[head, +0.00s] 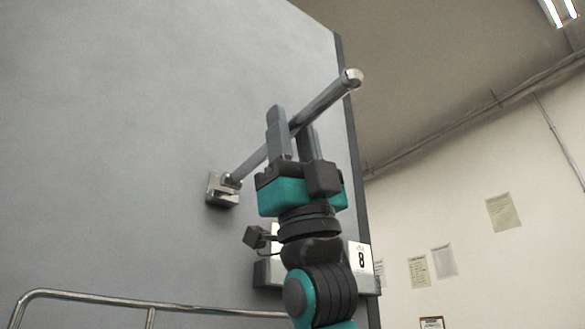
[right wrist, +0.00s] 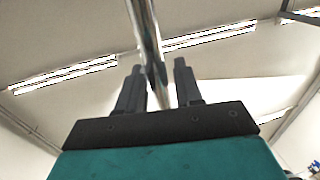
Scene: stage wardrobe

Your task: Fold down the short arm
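The short arm (head: 326,101) is a round metal bar that slants up and to the right from a small metal bracket (head: 222,190) on a grey panel. My right gripper (head: 290,120) is at about the middle of the bar, with one finger on each side of it. The fingers look open around the bar, not clamped. My left gripper is not in view.
The tall grey panel (head: 120,120) fills the left side. A plate marked 8 (head: 361,258) is low on it, partly behind my right arm. A curved metal rail (head: 90,296) crosses the lower left. Papers hang on the wall at right; the space there looks free.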

